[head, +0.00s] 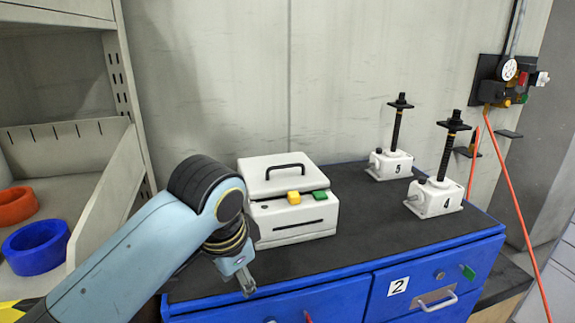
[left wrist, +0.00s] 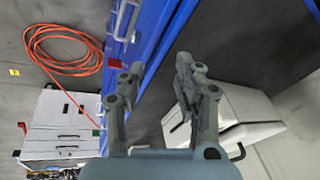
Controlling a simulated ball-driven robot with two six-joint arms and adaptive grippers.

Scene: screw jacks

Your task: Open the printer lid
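The white printer (head: 295,222) stands on the black top of the blue cabinet. Its lid (head: 262,182) looks closed and has a black handle (head: 285,168). A yellow button and a green button sit at the front of its top. My left gripper (head: 246,284) points down in front of the printer, by the cabinet's front edge, apart from the lid and handle. In the left wrist view my left gripper (left wrist: 158,70) has its fingers spread with nothing between them. The printer (left wrist: 250,108) lies right of the fingers there, partly hidden by one. My right gripper is not in view.
Two screw jacks, marked 5 (head: 391,162) and 4 (head: 434,196), stand right of the printer on the blue cabinet (head: 440,262). Shelves with an orange ring and a blue ring (head: 37,246) are at left. An orange hose hangs at right. The cabinet top between printer and jacks is clear.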

